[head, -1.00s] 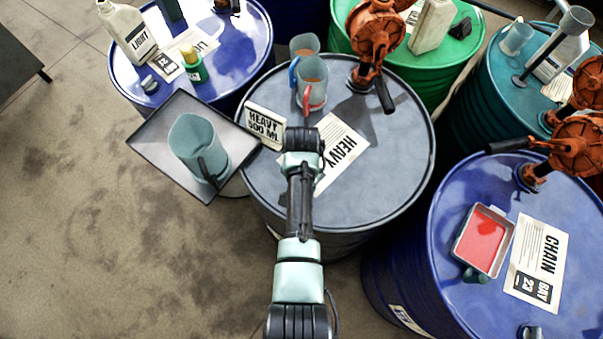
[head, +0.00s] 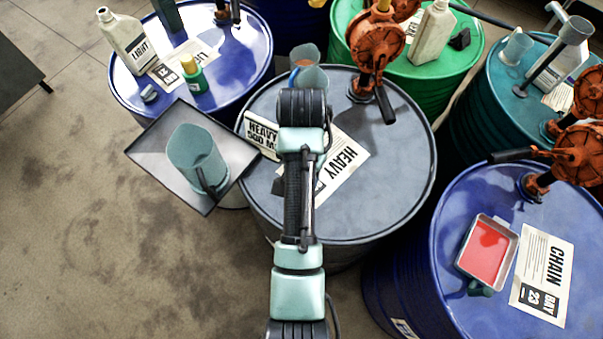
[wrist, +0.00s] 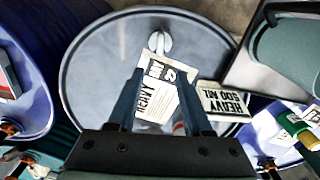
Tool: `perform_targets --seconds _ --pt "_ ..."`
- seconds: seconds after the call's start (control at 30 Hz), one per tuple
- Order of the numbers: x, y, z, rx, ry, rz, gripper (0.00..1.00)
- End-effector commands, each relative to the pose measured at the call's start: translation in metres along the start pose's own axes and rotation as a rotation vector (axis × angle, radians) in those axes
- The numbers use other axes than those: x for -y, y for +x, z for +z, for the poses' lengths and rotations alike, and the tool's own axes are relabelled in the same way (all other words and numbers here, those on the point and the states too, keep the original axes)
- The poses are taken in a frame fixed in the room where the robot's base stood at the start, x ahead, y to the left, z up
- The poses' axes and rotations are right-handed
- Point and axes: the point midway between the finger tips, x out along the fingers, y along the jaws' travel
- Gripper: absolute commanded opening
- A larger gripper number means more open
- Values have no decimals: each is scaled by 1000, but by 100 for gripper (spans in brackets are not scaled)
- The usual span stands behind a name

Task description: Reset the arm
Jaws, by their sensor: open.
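My gripper (wrist: 158,78) shows in the wrist view with its two dark fingers apart and nothing between them. It is above the grey drum (wrist: 95,65), and the HEAVY sheet (wrist: 150,100) lies beyond the fingers. In the head view my arm reaches over the same grey drum (head: 390,190), and the bent arm hides most of the gripper. The HEAVY 500 ML card (head: 262,133) stands at the drum's left side. A clear measuring jug (head: 312,74) with a blue handle beside it stands behind my arm, its lower part hidden.
A tilted tray (head: 150,152) holding a large jug (head: 192,150) sits left of the drum. A rust-red pump (head: 378,50) rises at the drum's back. A blue drum (head: 450,290) at right bears a red-filled pan (head: 487,247). The grey drum's right side is clear.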

Motion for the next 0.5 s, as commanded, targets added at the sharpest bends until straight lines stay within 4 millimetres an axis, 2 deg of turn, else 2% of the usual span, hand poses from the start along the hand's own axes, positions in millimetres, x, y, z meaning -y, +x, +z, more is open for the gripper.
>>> perform_targets --seconds 0.43,0.5 --pt "0 0 0 -1 0 0 50" --pt "5 -6 -10 -48 -9 -24 50"
